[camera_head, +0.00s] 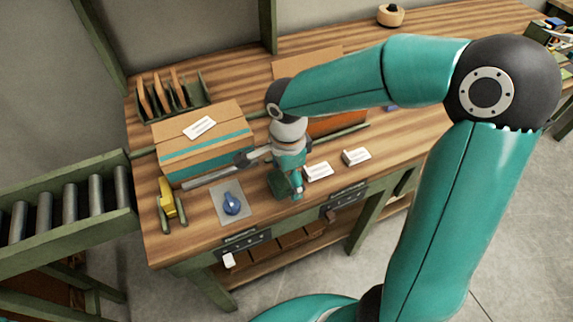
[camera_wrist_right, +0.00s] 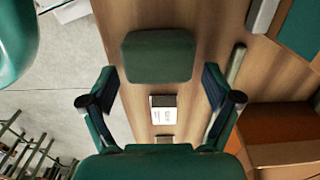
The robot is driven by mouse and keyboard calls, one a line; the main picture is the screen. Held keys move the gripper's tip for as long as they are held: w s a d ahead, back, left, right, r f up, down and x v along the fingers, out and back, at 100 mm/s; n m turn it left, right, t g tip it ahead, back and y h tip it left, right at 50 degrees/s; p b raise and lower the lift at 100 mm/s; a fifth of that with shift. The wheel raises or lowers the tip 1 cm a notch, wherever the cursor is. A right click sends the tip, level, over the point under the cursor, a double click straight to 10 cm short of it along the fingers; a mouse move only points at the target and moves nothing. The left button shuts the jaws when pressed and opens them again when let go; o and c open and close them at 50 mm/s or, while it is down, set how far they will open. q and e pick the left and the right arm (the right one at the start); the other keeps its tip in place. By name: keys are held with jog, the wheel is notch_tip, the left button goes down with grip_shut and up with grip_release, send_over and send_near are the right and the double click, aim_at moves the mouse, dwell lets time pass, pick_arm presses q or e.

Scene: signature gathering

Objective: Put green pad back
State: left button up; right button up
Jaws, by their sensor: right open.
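The dark green pad (camera_head: 277,181) lies on the wooden table near its front edge, partly hidden by my right gripper (camera_head: 292,178) in the head view. In the right wrist view the pad (camera_wrist_right: 158,57) appears as a rounded block just beyond the fingertips, roughly centred across the gap. My right gripper (camera_wrist_right: 160,80) is open with nothing between its fingers. Whether the fingertips reach beside the pad I cannot tell. My left gripper is not in view.
Two white card stacks (camera_head: 318,171) (camera_head: 356,156) lie right of the pad. A blue object (camera_head: 232,203) rests on a grey mat (camera_head: 220,187) to the left. A taped cardboard box (camera_head: 205,145) stands behind, and a yellow tool (camera_head: 167,197) is at far left.

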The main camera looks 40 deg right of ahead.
aim_at(287, 177)
notch_tip(287, 177, up, 12)
dwell(0.5)
dwell(0.4)
